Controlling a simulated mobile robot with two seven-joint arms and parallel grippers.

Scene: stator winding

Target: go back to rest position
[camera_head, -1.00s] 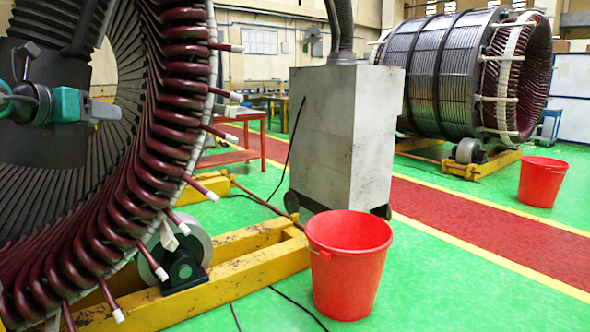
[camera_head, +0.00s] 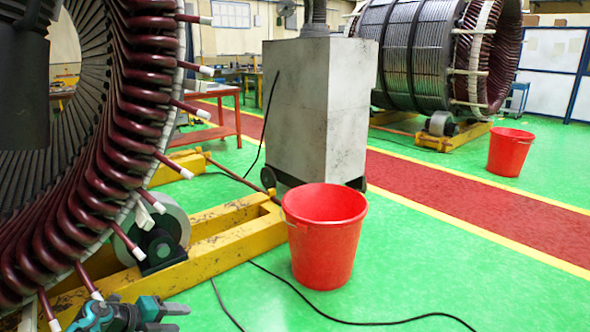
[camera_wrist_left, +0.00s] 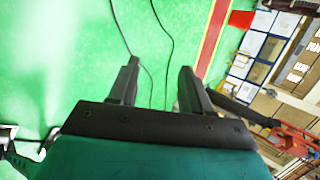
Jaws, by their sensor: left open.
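My left gripper (camera_head: 181,317) is at the bottom left of the head view, below the near stator (camera_head: 150,95). It is teal and grey, and no object is in it. In the left wrist view its two dark fingers (camera_wrist_left: 159,68) stand apart with green floor between them. The near stator is a large ring with dark red coil ends and white-tipped leads, and the gripper is clear of its bore. My right gripper is in neither view.
A red bucket (camera_head: 324,240) stands right of the yellow stator cradle (camera_head: 225,240). Black cables (camera_head: 350,322) lie on the green floor. A grey cabinet (camera_head: 318,115), a second stator (camera_head: 415,55) and another red bucket (camera_head: 510,153) stand farther back. The floor at front right is mostly open.

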